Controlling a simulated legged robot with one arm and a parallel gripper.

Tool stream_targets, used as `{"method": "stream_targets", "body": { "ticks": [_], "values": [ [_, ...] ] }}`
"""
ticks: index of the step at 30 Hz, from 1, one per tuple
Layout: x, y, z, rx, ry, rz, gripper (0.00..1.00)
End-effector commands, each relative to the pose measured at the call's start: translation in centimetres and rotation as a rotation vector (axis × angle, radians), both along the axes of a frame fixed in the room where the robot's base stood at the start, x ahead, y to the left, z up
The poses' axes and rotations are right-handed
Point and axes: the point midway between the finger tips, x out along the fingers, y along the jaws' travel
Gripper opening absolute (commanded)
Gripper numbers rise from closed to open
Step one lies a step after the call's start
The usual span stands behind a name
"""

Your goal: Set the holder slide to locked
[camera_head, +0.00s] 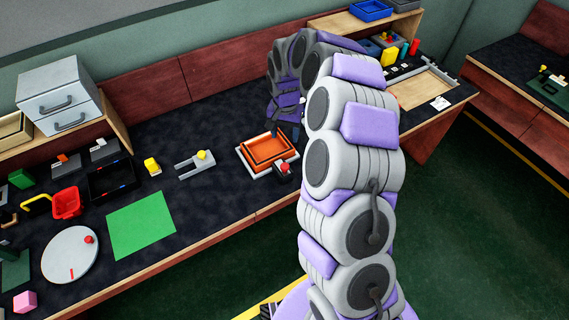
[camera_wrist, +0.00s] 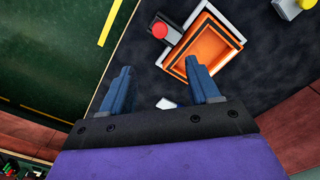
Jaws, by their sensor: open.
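An orange tray (camera_head: 250,158) sits in a pale holder base (camera_head: 246,169) on the dark bench. A red knob (camera_head: 285,167) on a dark block is at the holder's near right corner. In the wrist view the knob (camera_wrist: 159,30) is at the upper left of the orange tray (camera_wrist: 232,37). I cannot read any lock mark or tell the slide's setting. My gripper (camera_wrist: 157,66) is open and empty, its fingers pointing toward the holder. In the head view my gripper (camera_head: 274,131) is over the tray's far edge; my arm hides part of the bench to the right.
A grey forked piece with a yellow knob (camera_head: 203,155) lies left of the holder. A green mat (camera_head: 141,224), a red bin (camera_head: 67,203) and a white disc (camera_head: 70,256) are farther left. The dark bench between mat and holder is largely clear.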

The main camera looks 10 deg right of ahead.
Motion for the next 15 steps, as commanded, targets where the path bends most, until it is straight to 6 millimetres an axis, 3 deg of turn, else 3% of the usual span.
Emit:
{"method": "stream_targets", "body": {
  "ticks": [15],
  "values": [
    [-0.1,0.2,-10.1,-0.001,0.004,0.002,0.61]
  ]
}}
